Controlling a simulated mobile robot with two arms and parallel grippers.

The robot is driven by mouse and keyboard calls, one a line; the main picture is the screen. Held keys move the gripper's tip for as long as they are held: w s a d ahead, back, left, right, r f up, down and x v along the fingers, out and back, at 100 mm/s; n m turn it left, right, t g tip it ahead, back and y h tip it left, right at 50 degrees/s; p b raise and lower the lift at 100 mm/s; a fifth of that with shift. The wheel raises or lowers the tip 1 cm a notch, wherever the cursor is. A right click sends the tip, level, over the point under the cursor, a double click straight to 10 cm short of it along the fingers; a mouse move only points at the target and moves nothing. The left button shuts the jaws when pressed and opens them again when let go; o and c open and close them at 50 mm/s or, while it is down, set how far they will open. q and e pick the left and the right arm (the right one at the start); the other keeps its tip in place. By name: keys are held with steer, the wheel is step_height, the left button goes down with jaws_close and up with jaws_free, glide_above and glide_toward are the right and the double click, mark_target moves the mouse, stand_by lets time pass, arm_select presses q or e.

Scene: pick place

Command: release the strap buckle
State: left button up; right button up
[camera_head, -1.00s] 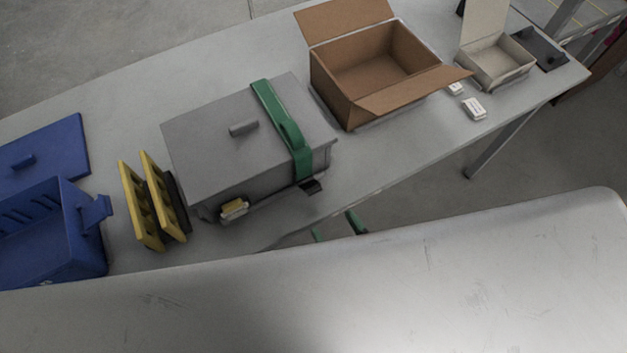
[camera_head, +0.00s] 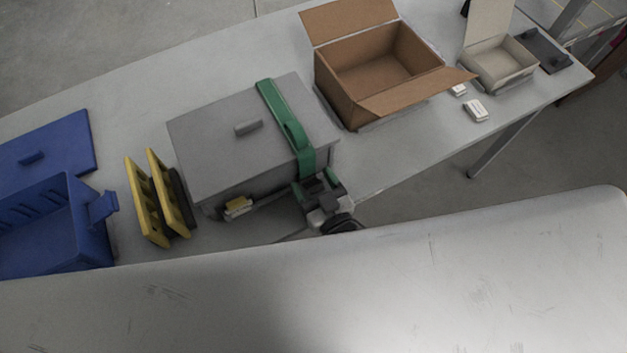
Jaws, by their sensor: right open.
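A grey lidded box (camera_head: 215,130) stands on the table with a green strap (camera_head: 281,112) running over its lid and down its front side. My right gripper (camera_head: 317,182) is at the lower end of the strap, by the box's front right corner. It is open, with green-tipped fingers. The buckle at the strap's lower end is hidden behind the gripper, and I cannot tell whether the fingers touch it. My left gripper is not in view.
An open cardboard box (camera_head: 343,97) and a small open beige box (camera_head: 495,68) stand to the right. Small white packs (camera_head: 475,111) lie before them. Yellow racks (camera_head: 160,200) and a blue crate (camera_head: 60,240) with a blue lid (camera_head: 65,145) are left.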

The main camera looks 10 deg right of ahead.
steer(key=c, duration=0.9)
steer(key=shift+f+b, duration=0.35)
steer(key=shift+b, duration=0.4)
steer(key=shift+s+t+b, duration=0.15)
steer(key=shift+t+b, duration=0.45)
steer(key=shift+r, duration=0.2)
steer(key=o, duration=0.9)
steer(key=shift+d, duration=0.1)
